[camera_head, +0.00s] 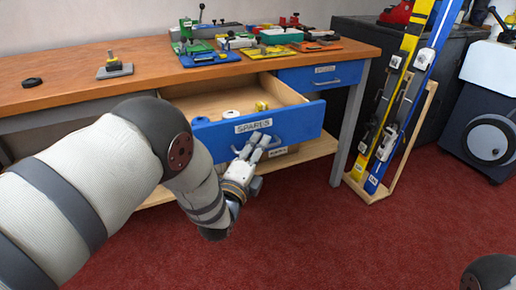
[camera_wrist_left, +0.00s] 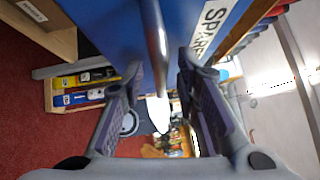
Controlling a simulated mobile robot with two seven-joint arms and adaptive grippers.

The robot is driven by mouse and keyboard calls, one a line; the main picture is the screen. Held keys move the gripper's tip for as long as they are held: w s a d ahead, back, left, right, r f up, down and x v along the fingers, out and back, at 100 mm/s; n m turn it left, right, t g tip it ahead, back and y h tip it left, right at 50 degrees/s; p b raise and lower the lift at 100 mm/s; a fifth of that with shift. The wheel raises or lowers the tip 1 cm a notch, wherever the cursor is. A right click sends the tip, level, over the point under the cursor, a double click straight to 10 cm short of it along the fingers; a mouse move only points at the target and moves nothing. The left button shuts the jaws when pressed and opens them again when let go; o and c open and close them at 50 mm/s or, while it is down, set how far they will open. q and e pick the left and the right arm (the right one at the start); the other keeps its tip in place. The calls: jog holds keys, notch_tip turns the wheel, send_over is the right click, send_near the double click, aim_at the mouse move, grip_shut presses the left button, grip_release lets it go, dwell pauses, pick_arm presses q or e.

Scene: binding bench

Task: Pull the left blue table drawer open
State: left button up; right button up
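The left blue drawer (camera_head: 285,131), labelled SPARES, stands pulled out from the wooden table, its inside showing. A roll of white tape and small yellow items lie in it. My left gripper (camera_head: 262,145) is at the drawer's front, at its metal bar handle. In the left wrist view the handle (camera_wrist_left: 155,40) runs between the two fingers of the gripper (camera_wrist_left: 160,100). The fingers stand apart with a gap on both sides of the bar. The blue front (camera_wrist_left: 115,25) is close ahead. My right gripper is not in view.
A second blue drawer (camera_head: 322,76) at the right is closed. The table top (camera_head: 150,70) holds several clamps and coloured tools. Skis (camera_head: 405,85) stand in a wooden rack right of the table. Red carpet (camera_head: 330,240) in front is clear.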

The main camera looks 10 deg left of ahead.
pick_arm(q)
jog(key=s+a+f, duration=0.1)
jog(key=s+a, duration=0.1)
jog(key=s, duration=0.9)
jog(key=shift+s+f, duration=0.25)
jog(key=shift+s, duration=0.15)
jog(key=shift+f, duration=0.1)
jog(key=s+a+f+n+g+y+p, duration=0.25)
jog(key=s+f+n+g, duration=0.3)
jog(key=s, duration=0.35)
jog(key=s+a+f+n+g+y+p, duration=0.1)
jog(key=s+a+f+n+g+p, duration=0.35)
jog(key=s+f+n, duration=0.35)
jog(key=s+r+n+g+p, duration=0.1)
jog(key=s+n+g, duration=0.3)
jog(key=s, duration=1.1)
jog(key=s+r+n+g+p, duration=0.2)
jog(key=s+g, duration=0.5)
jog(key=s, duration=0.8)
jog(key=shift+s+a+r+n+g, duration=0.4)
jog(key=shift+r+n, duration=0.25)
jog(key=shift+n, duration=0.6)
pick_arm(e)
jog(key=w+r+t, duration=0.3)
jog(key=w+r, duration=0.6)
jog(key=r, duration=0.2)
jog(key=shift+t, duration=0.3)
